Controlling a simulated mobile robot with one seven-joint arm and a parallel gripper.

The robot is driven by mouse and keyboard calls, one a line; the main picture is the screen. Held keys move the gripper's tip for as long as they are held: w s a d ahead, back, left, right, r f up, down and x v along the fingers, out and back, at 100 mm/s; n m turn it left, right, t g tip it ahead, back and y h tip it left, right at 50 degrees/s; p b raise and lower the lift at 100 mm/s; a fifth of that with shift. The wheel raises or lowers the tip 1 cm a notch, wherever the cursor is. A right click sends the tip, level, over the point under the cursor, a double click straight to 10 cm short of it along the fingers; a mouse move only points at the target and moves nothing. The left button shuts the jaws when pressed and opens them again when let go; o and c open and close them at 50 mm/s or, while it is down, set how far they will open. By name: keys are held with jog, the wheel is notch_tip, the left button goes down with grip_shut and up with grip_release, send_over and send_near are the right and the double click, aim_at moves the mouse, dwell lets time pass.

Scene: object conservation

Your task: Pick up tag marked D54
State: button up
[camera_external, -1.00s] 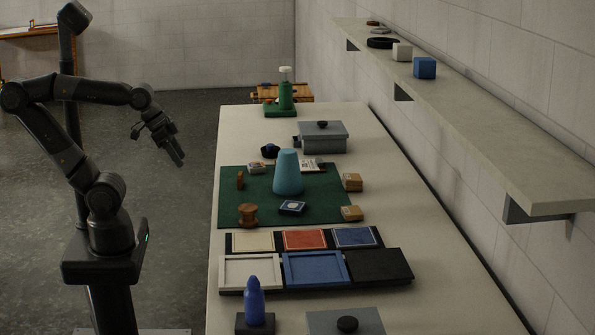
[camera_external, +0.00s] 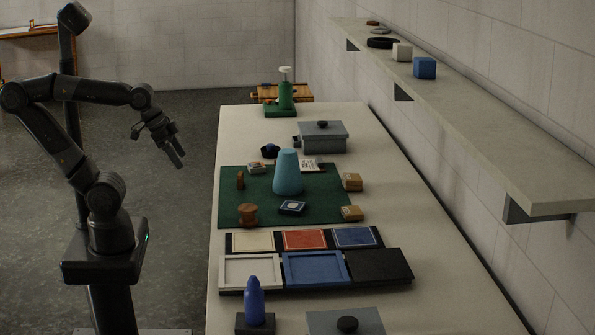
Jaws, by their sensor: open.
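No marking D54 can be read at this size, so I cannot tell which thing is that tag. Small pieces lie on and around the green mat (camera_external: 240,205): a pale printed card (camera_external: 311,165) behind the teal cone (camera_external: 287,172), a small pale-topped block (camera_external: 257,168), and a blue piece with a white top mark (camera_external: 292,208). Two tan boxes with small labels, the farther one (camera_external: 352,182) and the nearer one (camera_external: 351,213), sit at the mat's right edge. My gripper (camera_external: 180,164) is open and empty, pointing down in the air left of the table, apart from everything.
The pale table (camera_external: 430,270) holds a wooden spool (camera_external: 248,215), a grey lidded box (camera_external: 323,137), a green stand (camera_external: 285,100), coloured panels with frames (camera_external: 305,240), and a blue bottle-like piece (camera_external: 254,300). A wall shelf (camera_external: 470,120) overhangs at the right. The table's right strip is clear.

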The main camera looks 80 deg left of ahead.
jog(key=m+g, duration=0.2)
jog(key=g, duration=0.4)
send_over(241, 173)
notch_tip(241, 173, down, 7)
jog(key=shift+s+f, duration=0.1)
jog(key=shift+f, duration=0.05)
jog(key=shift+a+f, duration=0.2)
jog(key=shift+f, duration=0.05)
notch_tip(241, 173, down, 5)
jog(key=shift+r, duration=0.15)
jog(key=shift+d+f, duration=0.2)
jog(key=shift+f, duration=2.75)
jog(key=shift+c, duration=0.6)
